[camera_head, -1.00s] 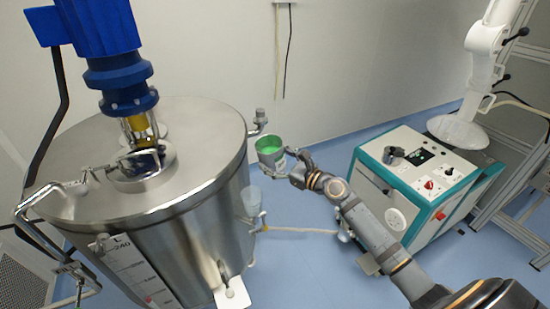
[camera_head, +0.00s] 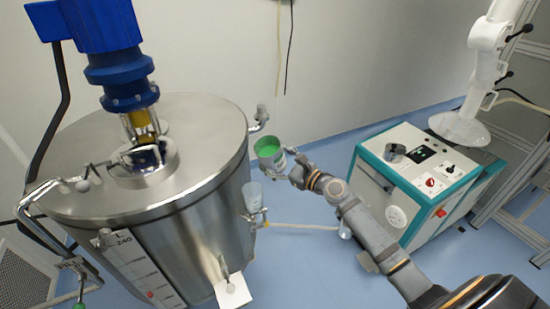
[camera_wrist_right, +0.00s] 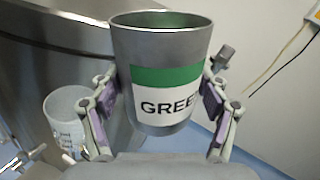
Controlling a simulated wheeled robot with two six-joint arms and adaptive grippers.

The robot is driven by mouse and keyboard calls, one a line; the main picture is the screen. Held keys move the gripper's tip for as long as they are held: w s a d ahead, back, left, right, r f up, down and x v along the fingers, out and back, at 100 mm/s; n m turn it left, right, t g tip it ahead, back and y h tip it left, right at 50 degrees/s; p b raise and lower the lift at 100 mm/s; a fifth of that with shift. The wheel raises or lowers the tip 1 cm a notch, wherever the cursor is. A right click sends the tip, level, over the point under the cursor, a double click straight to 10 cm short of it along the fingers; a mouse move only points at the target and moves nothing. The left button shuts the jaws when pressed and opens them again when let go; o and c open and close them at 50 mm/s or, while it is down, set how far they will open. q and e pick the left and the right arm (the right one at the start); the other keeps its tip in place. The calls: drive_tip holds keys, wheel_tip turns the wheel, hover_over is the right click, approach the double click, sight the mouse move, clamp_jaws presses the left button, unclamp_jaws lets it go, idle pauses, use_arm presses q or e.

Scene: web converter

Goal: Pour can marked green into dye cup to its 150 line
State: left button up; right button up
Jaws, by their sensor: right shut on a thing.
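The metal can marked green (camera_head: 269,158) has a green band and a white label reading "GREE…" in the right wrist view (camera_wrist_right: 165,75). Green liquid shows in its mouth in the head view. My right gripper (camera_head: 287,168) is shut on the can, with a finger on either side in the wrist view (camera_wrist_right: 160,105). The can is nearly upright, beside the tank. The clear dye cup (camera_head: 252,194) is at the tank's right side, below and left of the can. Its printed marks show in the wrist view (camera_wrist_right: 66,112), too small to read. My left gripper is not visible.
The large steel tank (camera_head: 200,195) stands left of the can, with a blue motor (camera_head: 120,60) above it. A valve fitting (camera_head: 260,117) juts from its side near the can. A teal-and-white console (camera_head: 420,175) stands at the right. Blue floor lies between.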

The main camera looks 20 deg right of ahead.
drive_tip(key=shift+s+a+f+n, duration=0.2)
drive_tip(key=shift+a+f+n, duration=0.15)
drive_tip(key=shift+f+n, duration=0.45)
idle(0.5)
drive_tip(key=shift+s+a+f+n+b, duration=0.1)
drive_tip(key=shift+a+f+n+b, duration=0.25)
drive_tip(key=shift+n, duration=0.35)
drive_tip(key=shift+d+f+n+b, duration=0.15)
drive_tip(key=shift+f+n+b, duration=0.35)
drive_tip(key=shift+n+b, duration=0.5)
drive_tip(key=shift+d+f+n+b, duration=0.15)
drive_tip(key=shift+f+n+b, duration=0.45)
drive_tip(key=shift+b, duration=0.65)
idle(1.5)
drive_tip(key=shift+a+r+n, duration=0.1)
drive_tip(key=shift+r+n, duration=0.85)
drive_tip(key=shift+n, duration=0.55)
